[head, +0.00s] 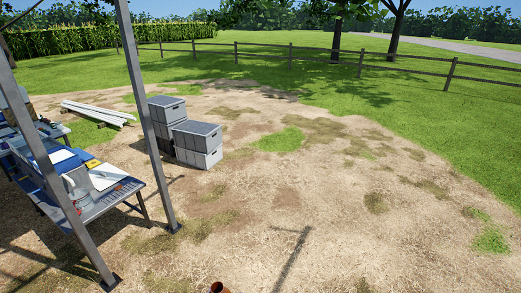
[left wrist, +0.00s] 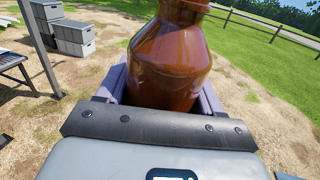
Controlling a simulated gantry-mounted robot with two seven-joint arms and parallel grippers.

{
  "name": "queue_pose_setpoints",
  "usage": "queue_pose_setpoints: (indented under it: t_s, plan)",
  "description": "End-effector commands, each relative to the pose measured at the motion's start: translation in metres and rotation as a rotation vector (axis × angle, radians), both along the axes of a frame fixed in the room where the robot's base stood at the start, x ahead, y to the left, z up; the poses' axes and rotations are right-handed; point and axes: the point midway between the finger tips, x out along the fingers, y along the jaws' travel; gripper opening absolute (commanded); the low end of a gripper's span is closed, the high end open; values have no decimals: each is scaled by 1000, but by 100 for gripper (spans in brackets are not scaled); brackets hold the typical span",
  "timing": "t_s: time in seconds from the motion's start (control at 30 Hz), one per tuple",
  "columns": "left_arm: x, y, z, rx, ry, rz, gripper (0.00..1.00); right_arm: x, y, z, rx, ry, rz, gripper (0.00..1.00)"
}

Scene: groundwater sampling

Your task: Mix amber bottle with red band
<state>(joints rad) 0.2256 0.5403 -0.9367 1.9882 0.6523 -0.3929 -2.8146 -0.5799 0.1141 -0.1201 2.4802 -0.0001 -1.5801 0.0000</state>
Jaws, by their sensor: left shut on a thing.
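The amber bottle (left wrist: 172,60) fills the upper middle of the left wrist view. My left gripper (left wrist: 165,85) is shut on it, with purple-grey fingers on both sides of its body. The bottle's shoulder and the start of its neck show; its top is cut off by the frame and its lower part is hidden by the gripper. I see no red band on the part that shows. In the head view, only a small reddish-brown piece (head: 219,288) shows at the bottom edge, likely the bottle's top. My right gripper is in neither view.
A blue table (head: 125,191) with papers and containers stands at the left in the head view, beside grey metal posts (head: 148,100). Grey crates (head: 198,145) are stacked behind it, and white pipes (head: 98,112) lie farther back. Open dirt and grass spread to the right, up to a wooden fence (head: 290,52).

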Motion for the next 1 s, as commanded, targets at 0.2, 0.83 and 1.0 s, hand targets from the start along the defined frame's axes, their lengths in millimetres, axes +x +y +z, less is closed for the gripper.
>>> queue_pose_setpoints:
  t_s: [0.2, 0.83, 1.0]
  plan:
    - [-32, 61, 3, 1, 7, 139, 17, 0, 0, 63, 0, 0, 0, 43]
    - [-47, 120, -1, -4, -5, 264, 17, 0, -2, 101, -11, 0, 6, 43]
    - [-26, 120, -2, -4, -4, 264, 17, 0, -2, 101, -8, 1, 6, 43]
